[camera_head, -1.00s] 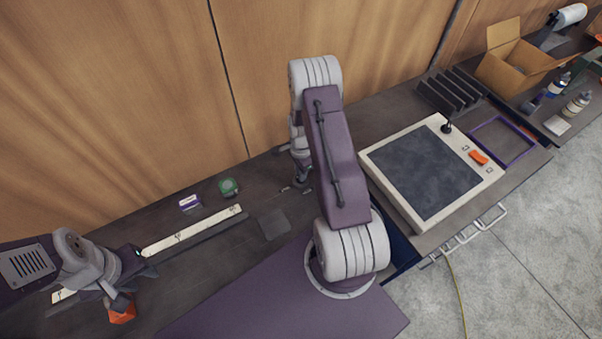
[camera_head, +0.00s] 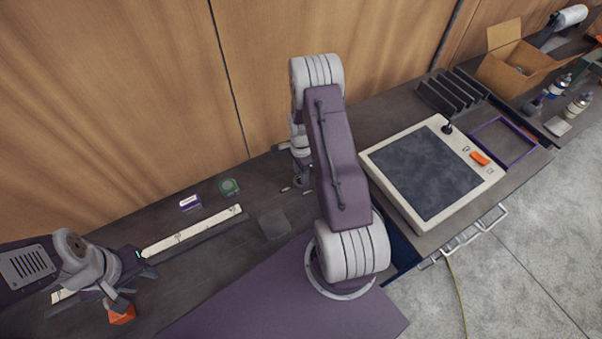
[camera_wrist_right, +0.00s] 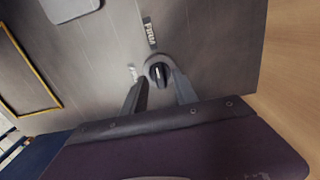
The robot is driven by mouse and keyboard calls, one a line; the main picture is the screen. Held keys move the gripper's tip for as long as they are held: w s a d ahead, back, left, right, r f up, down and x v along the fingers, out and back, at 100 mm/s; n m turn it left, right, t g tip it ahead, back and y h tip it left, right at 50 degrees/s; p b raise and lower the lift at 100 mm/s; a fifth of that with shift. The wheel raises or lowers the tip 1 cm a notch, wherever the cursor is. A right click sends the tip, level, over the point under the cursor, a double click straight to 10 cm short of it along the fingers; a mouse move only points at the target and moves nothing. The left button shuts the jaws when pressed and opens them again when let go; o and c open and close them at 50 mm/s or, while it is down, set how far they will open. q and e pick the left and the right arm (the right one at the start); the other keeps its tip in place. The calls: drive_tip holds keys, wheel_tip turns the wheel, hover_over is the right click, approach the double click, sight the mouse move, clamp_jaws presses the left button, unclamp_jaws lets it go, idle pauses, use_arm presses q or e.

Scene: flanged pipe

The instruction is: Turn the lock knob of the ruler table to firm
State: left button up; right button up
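The lock knob (camera_wrist_right: 158,73) is a dark knob with a white mark on a grey round base. The mark points roughly up the picture, towards the "FIRM" label (camera_wrist_right: 149,32). A second small label (camera_wrist_right: 132,72), unreadable, is left of the knob. My right gripper (camera_wrist_right: 158,80) has a finger on each side of the knob; contact is unclear. In the head view my right gripper (camera_head: 302,182) is partly hidden by my arm. The ruler (camera_head: 190,231) is a pale strip on the bench. My left gripper (camera_head: 130,287) is over its left end; its fingers are unclear.
An orange object (camera_head: 122,314) lies just below my left gripper. A green round object (camera_head: 228,186) and a purple-white box (camera_head: 189,202) stand behind the ruler. A white-framed panel (camera_head: 430,170) is on the right, with a cardboard box (camera_head: 515,60) beyond.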

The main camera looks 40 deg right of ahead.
wheel_tip(320, 180, up, 8)
drive_tip(key=b, duration=0.1)
drive_tip(key=shift+a+b, duration=0.1)
drive_tip(key=shift+b, duration=0.2)
